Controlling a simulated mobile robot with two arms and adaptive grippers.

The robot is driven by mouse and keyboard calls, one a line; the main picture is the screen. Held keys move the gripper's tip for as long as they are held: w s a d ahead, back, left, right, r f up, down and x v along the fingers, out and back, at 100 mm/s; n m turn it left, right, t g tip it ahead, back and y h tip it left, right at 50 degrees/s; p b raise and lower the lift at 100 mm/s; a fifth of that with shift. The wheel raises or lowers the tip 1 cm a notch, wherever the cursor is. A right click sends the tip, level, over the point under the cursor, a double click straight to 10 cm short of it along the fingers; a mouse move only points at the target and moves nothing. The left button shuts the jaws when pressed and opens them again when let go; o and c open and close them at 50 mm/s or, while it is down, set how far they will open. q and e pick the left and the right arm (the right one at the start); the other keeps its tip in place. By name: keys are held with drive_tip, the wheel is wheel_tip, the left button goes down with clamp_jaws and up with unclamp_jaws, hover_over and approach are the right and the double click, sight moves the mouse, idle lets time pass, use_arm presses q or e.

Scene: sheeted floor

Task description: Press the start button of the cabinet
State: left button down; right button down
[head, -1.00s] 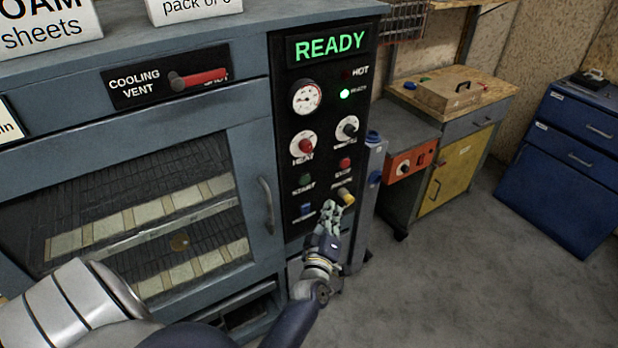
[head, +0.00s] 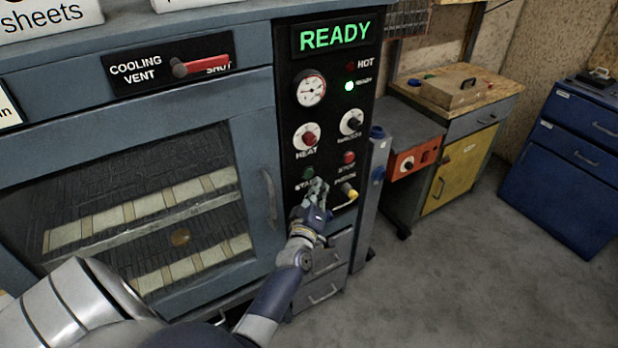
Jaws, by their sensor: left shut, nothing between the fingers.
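The cabinet (head: 257,170) is a blue-grey oven-like unit with a glass door and a black control panel (head: 330,75) on its right. The green start button (head: 308,173) sits on the panel below the heat knob (head: 306,138), its label partly covered. My left gripper (head: 318,186) is shut and empty, its fingertips just below and right of the start button. I cannot tell whether it touches the panel. The red stop button (head: 348,158) is up and to the right. My right gripper is out of view.
A yellow-tipped switch (head: 349,191) is right of my gripper. The door handle (head: 271,200) stands out to the left. A red-handled cooling vent lever (head: 201,66) is above the door. A workbench (head: 440,120) and blue drawers (head: 570,150) stand right, with open floor in front.

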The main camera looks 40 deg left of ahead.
use_arm(q)
drive_tip(key=shift+w+a, duration=0.15)
drive_tip(key=shift+a, duration=0.25)
idle(0.6)
drive_tip(key=shift+a, duration=0.1)
idle(0.6)
drive_tip(key=shift+w+a, duration=0.15)
drive_tip(key=shift+a, duration=0.15)
drive_tip(key=shift+w+a+b, duration=0.15)
drive_tip(key=shift+a+b, duration=0.15)
drive_tip(key=shift+a, duration=0.05)
idle(0.6)
drive_tip(key=shift+r, duration=0.1)
drive_tip(key=shift+s+d+p, duration=0.35)
drive_tip(key=shift+d+p, duration=0.05)
drive_tip(key=shift+d, duration=0.35)
